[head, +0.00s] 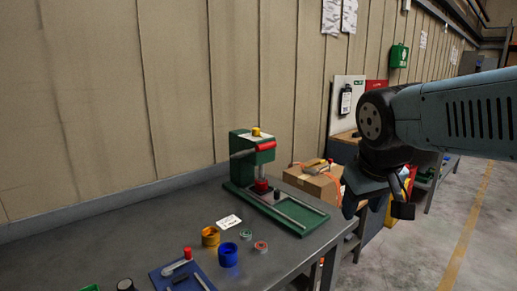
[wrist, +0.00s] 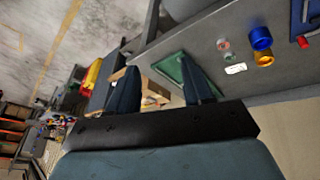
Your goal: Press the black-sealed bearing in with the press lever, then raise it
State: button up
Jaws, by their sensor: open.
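The green press (head: 240,172) stands at the back right of the grey bench. Its red-gripped lever (head: 266,146) shows near the top of the press head. A red part (head: 261,186) sits under the ram, with a small black piece (head: 277,192) beside it on the base. I cannot make out the black-sealed bearing or whether it sits in the press. My gripper (head: 376,207) is open and empty, right of the press and apart from it. In the wrist view its two fingers (wrist: 160,66) stand apart, with part of the green base (wrist: 170,68) behind them.
On the bench are a yellow cup (head: 210,236), a blue cup (head: 228,256), two small rings with green (head: 246,234) and red (head: 261,247) centres, a white card (head: 229,221) and a blue tool tray (head: 205,280). A cardboard box (head: 314,184) lies beyond the press.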

jog(key=w+a+n+g+h, duration=0.1)
jog(key=w+a+n+h, duration=0.1)
jog(key=w+n+h, duration=0.35)
jog(key=n+t+h, duration=0.2)
jog(key=n+t, duration=0.7)
jog(key=n, duration=0.2)
send_near(265, 147)
jog(key=shift+m, duration=0.25)
jog(key=x, duration=1.1)
jog(key=shift+w+a+f, duration=0.15)
jog(key=shift+w+a, duration=0.05)
jog(key=shift+w, duration=0.15)
jog(key=shift+c, duration=0.4)
grip_shut()
